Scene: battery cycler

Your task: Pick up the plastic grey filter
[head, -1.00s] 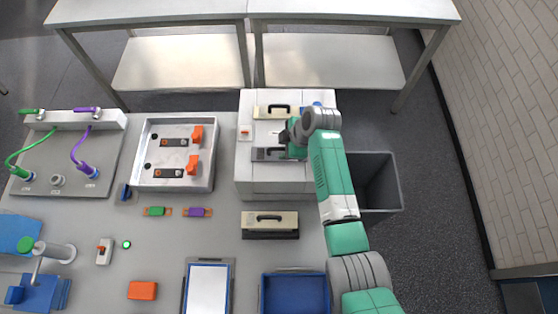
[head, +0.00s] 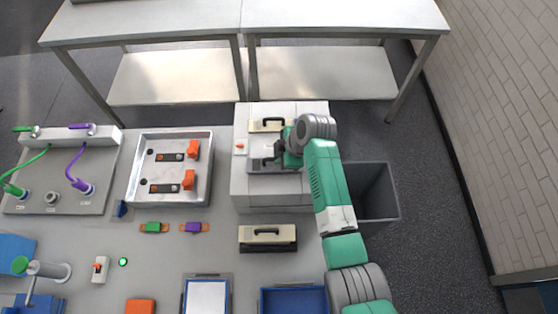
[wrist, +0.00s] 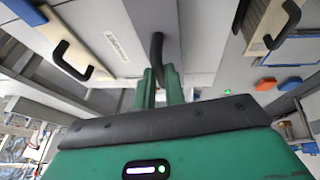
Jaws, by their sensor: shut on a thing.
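The grey filter (head: 258,167) is a flat grey block with a black loop handle, in the front slot of the white box unit. In the wrist view its grey top (wrist: 148,18) lies beyond my fingers. My gripper (head: 279,149) is over the unit, reaching in from the right. In the wrist view the gripper (wrist: 160,78) has its fingers shut on the filter's black handle (wrist: 157,48). Whether the filter's lower part is clear of its slot is hidden.
A cream filter (head: 268,125) sits in the unit's rear slot. Another cream filter (head: 267,234) stands on the table in front. A grey bin (head: 372,190) is at the right, a blue tray (head: 293,300) at the front. A metal tray (head: 170,190) lies left of the unit.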

